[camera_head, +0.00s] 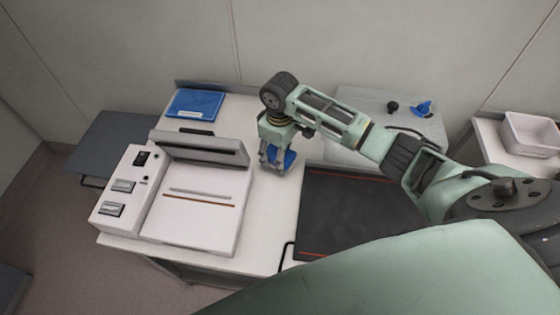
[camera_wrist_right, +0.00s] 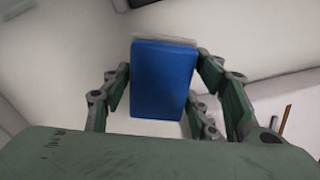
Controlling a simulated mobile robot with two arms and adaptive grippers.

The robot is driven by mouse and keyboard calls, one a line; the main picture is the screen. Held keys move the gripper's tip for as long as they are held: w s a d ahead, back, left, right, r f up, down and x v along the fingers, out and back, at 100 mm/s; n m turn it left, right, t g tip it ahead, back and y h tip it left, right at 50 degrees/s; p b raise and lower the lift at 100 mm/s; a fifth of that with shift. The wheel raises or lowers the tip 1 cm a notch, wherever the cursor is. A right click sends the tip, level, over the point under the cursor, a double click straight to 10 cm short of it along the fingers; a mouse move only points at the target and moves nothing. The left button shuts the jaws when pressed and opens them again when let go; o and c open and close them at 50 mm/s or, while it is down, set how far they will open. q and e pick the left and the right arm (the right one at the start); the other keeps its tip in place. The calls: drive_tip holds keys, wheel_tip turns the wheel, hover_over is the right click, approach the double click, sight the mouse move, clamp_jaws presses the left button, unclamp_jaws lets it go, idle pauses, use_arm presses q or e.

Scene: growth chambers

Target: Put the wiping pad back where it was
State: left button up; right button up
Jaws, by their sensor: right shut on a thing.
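The blue wiping pad (camera_wrist_right: 165,78) is between the fingers of my right gripper (camera_wrist_right: 165,95) in the right wrist view. It has a pale layer along its far edge. In the head view my right gripper (camera_head: 275,160) points down over the white table, with part of the blue pad (camera_head: 289,160) showing beside its fingers. The gripper is shut on the pad. I cannot tell whether the pad touches the table top. My left gripper is not in view.
A white machine (camera_head: 195,205) with a raised lid stands left of the gripper. A blue folder-like tray (camera_head: 195,103) lies behind it. A black mat (camera_head: 350,215) is to the right, and a grey unit (camera_head: 385,103) with a blue knob is behind. A white bin (camera_head: 530,132) stands far right.

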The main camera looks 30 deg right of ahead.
drive_tip(key=shift+f, duration=1.95)
drive_tip(key=shift+f, duration=0.15)
drive_tip(key=o, duration=1.1)
wheel_tip(320, 180, up, 12)
drive_tip(key=shift+r, duration=0.2)
drive_tip(key=shift+s, duration=0.1)
